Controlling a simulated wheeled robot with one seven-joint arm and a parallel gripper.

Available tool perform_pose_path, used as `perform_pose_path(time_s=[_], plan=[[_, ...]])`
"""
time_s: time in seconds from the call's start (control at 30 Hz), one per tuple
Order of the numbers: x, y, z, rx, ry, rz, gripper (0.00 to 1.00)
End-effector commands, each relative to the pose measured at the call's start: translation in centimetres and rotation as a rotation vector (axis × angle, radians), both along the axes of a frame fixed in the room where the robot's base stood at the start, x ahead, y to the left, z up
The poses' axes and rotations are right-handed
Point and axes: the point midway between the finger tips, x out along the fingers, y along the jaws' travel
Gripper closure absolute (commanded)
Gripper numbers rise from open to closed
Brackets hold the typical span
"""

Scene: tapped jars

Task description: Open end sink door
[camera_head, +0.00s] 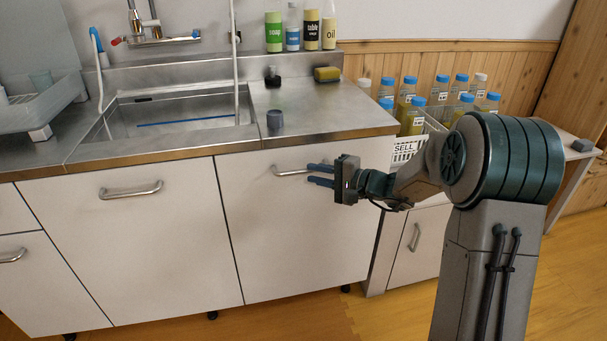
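The end sink door (298,235) is the white panel at the right end of the sink unit, and it looks shut. Its metal bar handle (287,171) runs across near the top of the panel. My gripper (312,174) is at the right end of this handle, with its two blue fingers pointing left. The fingers are apart, one at about the handle's height and one a little below. I cannot tell whether either finger touches the handle. Part of the handle's right end is hidden behind the fingers.
Another white door (130,235) with its own handle is to the left. The steel counter (340,112) juts above the doors. A white crate (408,149) with several blue-capped jars stands at right, above a small cabinet (415,245). The wooden floor (390,315) in front looks clear.

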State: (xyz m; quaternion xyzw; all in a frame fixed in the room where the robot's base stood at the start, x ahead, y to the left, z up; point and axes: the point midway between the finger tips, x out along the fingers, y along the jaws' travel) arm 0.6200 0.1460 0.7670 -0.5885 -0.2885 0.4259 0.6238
Motion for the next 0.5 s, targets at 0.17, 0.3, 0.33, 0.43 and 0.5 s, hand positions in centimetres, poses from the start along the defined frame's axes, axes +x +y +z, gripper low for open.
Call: perform_pose_path(time_s=[0.17,0.3,0.33,0.43,0.5], plan=[[1.3,2.6,-0.5,-0.001,0.0,0.002,0.79],[1.8,3.5,-0.6,-0.001,0.0,0.001,0.79],[1.9,3.6,-0.6,-0.002,-0.001,0.001,0.79],[2.0,3.8,-0.6,-0.001,0.0,0.0,0.79],[2.0,3.8,-0.6,-0.001,0.0,0.0,0.79]])
